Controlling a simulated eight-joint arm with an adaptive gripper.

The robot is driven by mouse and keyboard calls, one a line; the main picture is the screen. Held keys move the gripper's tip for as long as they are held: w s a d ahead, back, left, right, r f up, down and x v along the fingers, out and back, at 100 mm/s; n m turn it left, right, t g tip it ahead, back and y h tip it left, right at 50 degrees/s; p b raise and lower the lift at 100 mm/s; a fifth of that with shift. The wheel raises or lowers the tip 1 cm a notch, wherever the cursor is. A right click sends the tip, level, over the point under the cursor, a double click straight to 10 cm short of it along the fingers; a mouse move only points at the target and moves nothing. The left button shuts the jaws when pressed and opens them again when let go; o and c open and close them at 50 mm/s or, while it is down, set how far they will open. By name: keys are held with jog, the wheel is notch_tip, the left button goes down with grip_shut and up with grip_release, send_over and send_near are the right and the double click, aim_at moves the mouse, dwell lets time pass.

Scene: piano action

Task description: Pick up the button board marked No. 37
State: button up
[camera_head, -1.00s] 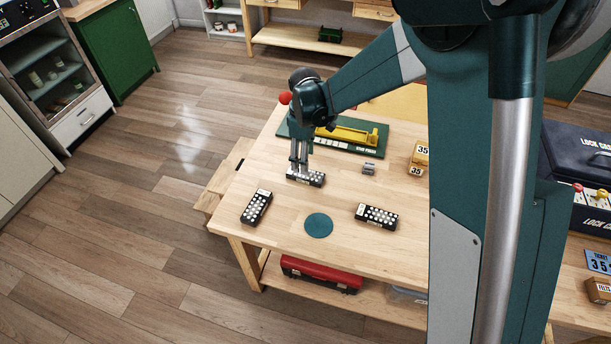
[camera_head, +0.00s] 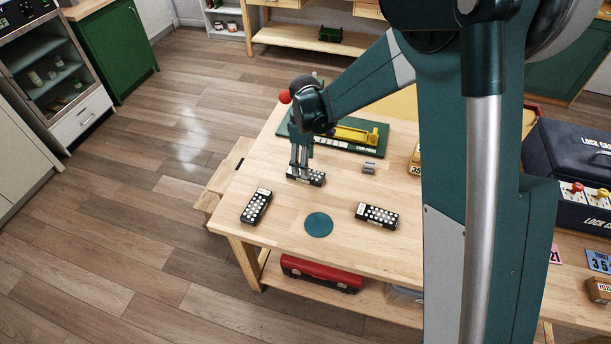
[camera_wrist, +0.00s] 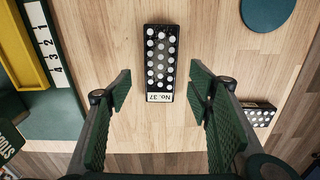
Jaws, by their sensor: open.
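The No. 37 button board (camera_wrist: 161,57) is a dark block with rows of white buttons and a white label at its near end in the wrist view. In the head view it is the middle board (camera_head: 317,178), lying on the table under my gripper (camera_head: 299,168) and partly hidden by it. My gripper (camera_wrist: 160,88) is open in the wrist view, with one finger to each side of the board's labelled end and a visible gap on both sides. I cannot tell the remaining height from these views.
Other button boards lie at the left (camera_head: 256,206) and right (camera_head: 377,215). A flat teal disc (camera_head: 318,224) lies between them. A green tray (camera_head: 292,131) with a yellow piece (camera_head: 350,135) is behind my gripper. A small grey block (camera_head: 369,168) lies to the right.

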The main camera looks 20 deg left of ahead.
jog(key=shift+f, duration=0.1)
jog(key=shift+d+f+b, duration=0.1)
jog(key=shift+f+b, duration=0.3)
jog(key=shift+f, duration=2.1)
jog(key=c, duration=1.1)
